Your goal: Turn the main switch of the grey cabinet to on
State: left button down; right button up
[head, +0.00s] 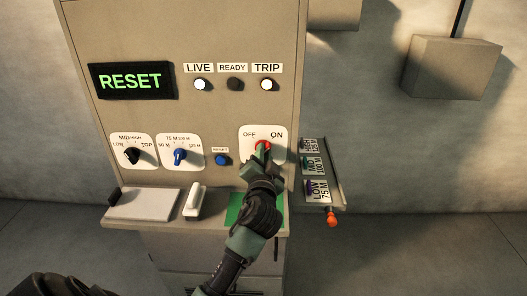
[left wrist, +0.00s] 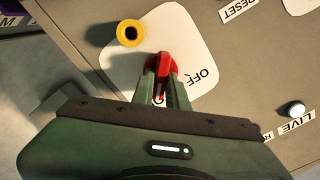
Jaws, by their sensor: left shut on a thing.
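The grey cabinet (head: 185,40) stands in front of me. Its main switch is a red handle (head: 264,145) on a white plate (head: 248,147) marked OFF at left and ON at right. My left gripper (head: 261,156) is shut on the red handle. In the left wrist view, its two green fingers (left wrist: 165,88) stand on either side of the red handle (left wrist: 163,64). OFF (left wrist: 203,77) shows upside down there; ON is hidden. I cannot tell exactly which mark the handle points at. My right gripper is not in view.
The display (head: 132,81) reads RESET. The LIVE (head: 202,84) and TRIP (head: 267,84) lamps look white; READY (head: 235,84) is dark. A black knob (head: 132,155), blue knob (head: 180,155) and blue button (head: 221,159) sit left of the switch. A tag rack (head: 337,181) projects at right.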

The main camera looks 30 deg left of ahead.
pick_arm(q)
jog(key=shift+f+m, duration=0.1)
jog(key=shift+m, duration=0.2)
jog(key=c, duration=1.4)
grip_release()
jog(key=b+v, duration=0.2)
jog(key=v, duration=0.6)
jog(key=shift+a, duration=0.1)
